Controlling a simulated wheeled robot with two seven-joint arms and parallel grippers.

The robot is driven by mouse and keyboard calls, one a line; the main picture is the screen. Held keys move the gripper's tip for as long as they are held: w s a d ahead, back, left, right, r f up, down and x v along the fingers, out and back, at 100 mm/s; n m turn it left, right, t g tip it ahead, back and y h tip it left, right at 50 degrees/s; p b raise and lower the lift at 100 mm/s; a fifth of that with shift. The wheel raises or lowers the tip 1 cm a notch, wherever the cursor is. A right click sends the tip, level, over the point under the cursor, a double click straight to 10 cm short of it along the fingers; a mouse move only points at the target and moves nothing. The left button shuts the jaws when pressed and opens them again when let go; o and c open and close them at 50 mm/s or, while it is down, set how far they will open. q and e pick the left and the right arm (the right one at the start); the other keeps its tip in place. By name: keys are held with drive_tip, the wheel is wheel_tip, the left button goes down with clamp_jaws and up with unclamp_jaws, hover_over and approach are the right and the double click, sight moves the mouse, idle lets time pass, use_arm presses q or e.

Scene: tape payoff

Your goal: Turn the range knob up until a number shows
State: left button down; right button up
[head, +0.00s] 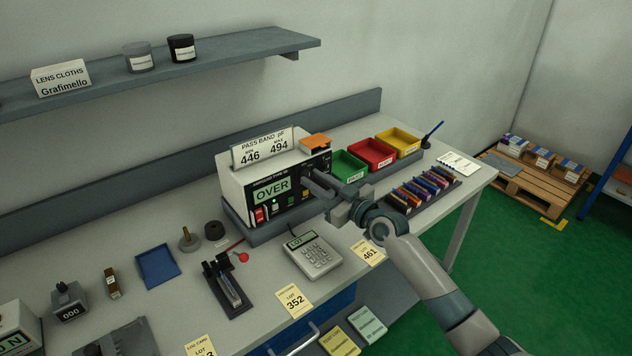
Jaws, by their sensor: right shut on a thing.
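The meter (235,185) is a pale box with a dark front panel, standing on the bench. Its display (271,190) reads "OVER". A green light glows below the display. My right gripper (311,179) reaches in from the right and is shut at the right part of the front panel, where the range knob sits. The fingers hide the knob, so its setting cannot be read. A card (263,147) on top of the meter reads "PASS BAND pF", 446 and 494. My left gripper is not in view.
Green (348,166), red (370,153) and yellow (398,141) bins stand right of the meter. A rack of coloured parts (423,190) lies near my right wrist. A calculator-like keypad (314,256) and lot cards are in front. A blue tray (157,266) lies left.

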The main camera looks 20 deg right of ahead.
drive_tip(key=shift+m+b, duration=0.4)
drive_tip(key=shift+m, duration=0.7)
drive_tip(key=m, duration=0.2)
drive_tip(key=shift+m, duration=0.4)
drive_tip(key=m, duration=0.3)
drive_tip(key=shift+m+t, duration=0.3)
drive_tip(key=shift+t, duration=0.1)
drive_tip(key=shift+f+m, duration=0.1)
drive_tip(key=shift+m, duration=1.5)
drive_tip(key=o, duration=1.1)
drive_tip(key=shift+c, duration=0.2)
